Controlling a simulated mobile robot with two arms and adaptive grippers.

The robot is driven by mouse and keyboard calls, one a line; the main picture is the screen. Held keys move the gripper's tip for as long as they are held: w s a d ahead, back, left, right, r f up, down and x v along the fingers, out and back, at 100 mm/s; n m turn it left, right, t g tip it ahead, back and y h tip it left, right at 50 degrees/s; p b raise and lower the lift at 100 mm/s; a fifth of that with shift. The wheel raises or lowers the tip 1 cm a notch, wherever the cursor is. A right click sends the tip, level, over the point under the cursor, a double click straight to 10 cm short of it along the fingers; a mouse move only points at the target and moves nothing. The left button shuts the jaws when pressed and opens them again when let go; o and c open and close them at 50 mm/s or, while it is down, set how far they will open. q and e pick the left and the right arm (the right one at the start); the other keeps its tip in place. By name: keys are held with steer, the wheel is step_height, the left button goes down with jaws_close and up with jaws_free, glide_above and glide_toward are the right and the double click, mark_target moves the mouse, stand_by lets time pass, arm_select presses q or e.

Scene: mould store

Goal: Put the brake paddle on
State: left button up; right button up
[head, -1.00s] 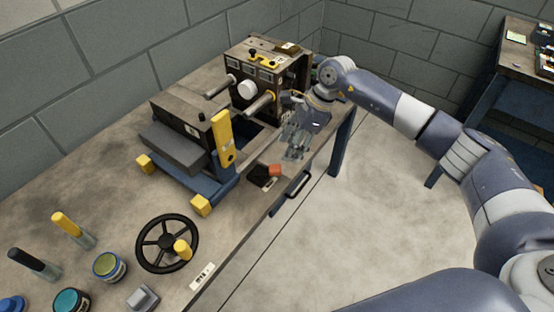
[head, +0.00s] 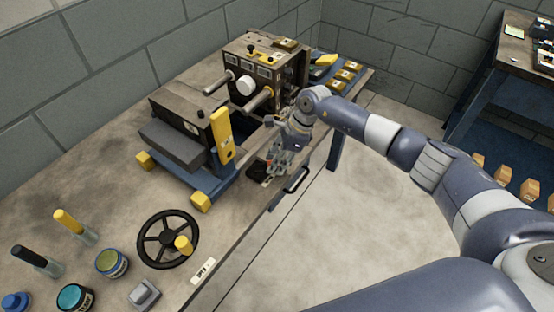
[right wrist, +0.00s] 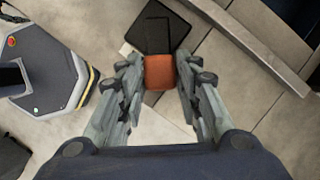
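The likely brake paddle is a flat black piece (right wrist: 157,36) with an orange-red block (right wrist: 159,72) at its near end. It lies on a dark square pad, which also shows in the head view (head: 256,172) near the bench's front edge. My right gripper (right wrist: 158,74) is open and points down. Its fingers stand on either side of the orange-red block, with gaps visible. In the head view the right gripper (head: 272,170) hides most of the paddle. The machine (head: 262,75) with knobs and rods stands behind it. My left gripper is out of view.
A blue-based carriage with a yellow upright lever (head: 222,135) stands left of the gripper. A black handwheel (head: 167,239), jars and handled tools lie on the near bench. A handle (head: 296,179) juts from the bench front. Small labelled boxes (head: 347,72) sit at the far end.

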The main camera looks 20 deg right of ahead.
steer(key=c, duration=0.4)
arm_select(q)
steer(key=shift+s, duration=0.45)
arm_select(e)
steer(key=shift+o, duration=0.2)
